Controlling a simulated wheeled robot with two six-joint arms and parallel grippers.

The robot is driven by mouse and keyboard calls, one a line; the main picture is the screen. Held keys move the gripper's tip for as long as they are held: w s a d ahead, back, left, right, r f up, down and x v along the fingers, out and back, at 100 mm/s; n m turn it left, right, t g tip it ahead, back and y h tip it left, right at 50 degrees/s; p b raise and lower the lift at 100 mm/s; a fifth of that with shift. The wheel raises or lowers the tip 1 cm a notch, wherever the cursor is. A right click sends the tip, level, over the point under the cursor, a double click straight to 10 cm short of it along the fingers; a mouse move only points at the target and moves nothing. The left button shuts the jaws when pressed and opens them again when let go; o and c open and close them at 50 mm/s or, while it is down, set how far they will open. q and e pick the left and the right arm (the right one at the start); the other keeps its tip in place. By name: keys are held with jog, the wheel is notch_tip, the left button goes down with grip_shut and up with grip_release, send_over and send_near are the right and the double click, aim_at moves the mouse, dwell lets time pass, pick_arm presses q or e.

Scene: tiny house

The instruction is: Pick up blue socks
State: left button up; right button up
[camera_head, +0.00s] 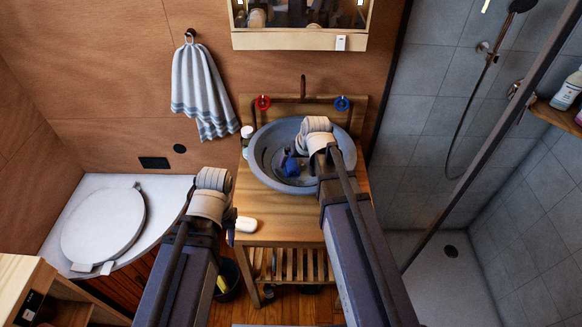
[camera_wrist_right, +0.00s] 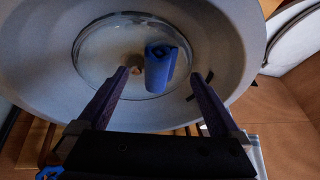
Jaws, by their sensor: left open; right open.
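The blue socks (camera_head: 290,167) are a small rolled bundle lying in the round grey sink basin (camera_head: 262,150). In the right wrist view the bundle (camera_wrist_right: 160,70) shows between the fingertips of my right gripper (camera_wrist_right: 160,76), near the drain. The right gripper is open, with a gap on both sides of the bundle. Whether the fingertips are level with it I cannot tell. In the head view my right wrist hides part of the basin. My left gripper (camera_head: 229,218) is left of the washstand, mostly hidden by its own wrist, and holds nothing that I can see.
The wooden washstand (camera_head: 275,215) carries a white soap bar (camera_head: 245,224) and a small bottle (camera_head: 247,132). A tap with red (camera_head: 262,102) and blue handles (camera_head: 342,103) stands behind the basin. A striped towel (camera_head: 202,88) hangs on the wall. A toilet lid (camera_head: 103,223) is at left.

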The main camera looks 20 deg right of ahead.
aim_at(294, 165)
jog(key=shift+w+b+x, duration=0.15)
jog(key=shift+b+x, duration=1.4)
jog(key=shift+x, duration=0.35)
jog(key=shift+w+b+x, duration=0.15)
jog(key=shift+b+x, duration=1.35)
jog(key=shift+x, duration=0.35)
jog(key=shift+d+r, duration=0.15)
jog(key=shift+r, duration=0.05)
jog(key=c, duration=1.3)
notch_tip(294, 165, up, 10)
jog(key=p, duration=1)
